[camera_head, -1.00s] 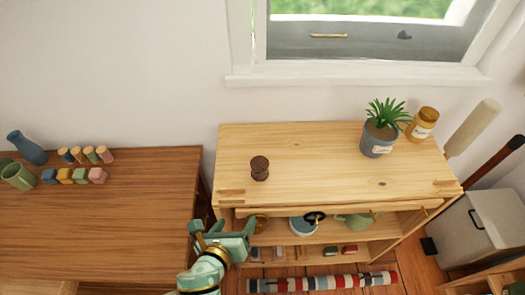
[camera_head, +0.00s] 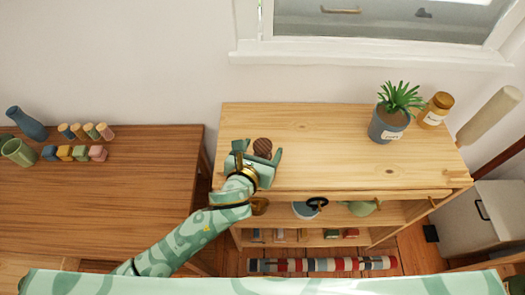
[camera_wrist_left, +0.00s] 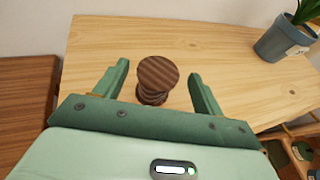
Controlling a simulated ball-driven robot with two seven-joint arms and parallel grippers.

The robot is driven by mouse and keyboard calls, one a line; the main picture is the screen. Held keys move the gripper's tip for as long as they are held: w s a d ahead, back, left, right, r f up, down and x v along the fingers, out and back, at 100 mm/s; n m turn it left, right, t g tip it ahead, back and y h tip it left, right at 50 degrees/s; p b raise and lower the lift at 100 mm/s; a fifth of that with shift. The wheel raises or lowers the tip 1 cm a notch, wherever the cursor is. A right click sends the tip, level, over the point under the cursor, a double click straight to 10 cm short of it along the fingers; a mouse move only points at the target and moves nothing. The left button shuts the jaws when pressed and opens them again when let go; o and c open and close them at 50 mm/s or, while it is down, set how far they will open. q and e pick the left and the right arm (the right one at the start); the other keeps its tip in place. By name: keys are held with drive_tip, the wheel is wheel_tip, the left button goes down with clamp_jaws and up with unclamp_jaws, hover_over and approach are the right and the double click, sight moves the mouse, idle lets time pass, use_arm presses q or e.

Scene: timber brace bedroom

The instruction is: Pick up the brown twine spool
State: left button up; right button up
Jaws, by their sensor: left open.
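The brown twine spool (camera_head: 262,147) stands upright on the light wooden shelf top (camera_head: 320,150), near its left end. In the left wrist view the spool (camera_wrist_left: 157,78) shows its striped dark brown top, between and a little beyond the fingertips. My left gripper (camera_head: 258,157) is open just in front of the spool, with one finger on each side. The left gripper also shows in the left wrist view (camera_wrist_left: 158,72), and nothing is held in it. The spool's lower part is partly hidden by the gripper in the head view. My right gripper is not in view.
A potted plant (camera_head: 391,117) and an amber jar (camera_head: 436,108) stand at the shelf's right end. A darker wooden desk (camera_head: 100,210) is to the left, with a blue vase (camera_head: 27,123), a green cup (camera_head: 18,152) and several coloured blocks. The shelf's middle is clear.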

sight(261, 149)
use_arm(q)
drive_tip(key=b+x, duration=0.1)
drive_tip(key=x, duration=0.3)
drive_tip(key=shift+a+f, duration=0.1)
drive_tip(key=shift+f, duration=0.05)
drive_tip(key=shift+c, duration=0.6)
drive_tip(key=c, duration=0.9)
drive_tip(key=shift+c, duration=0.2)
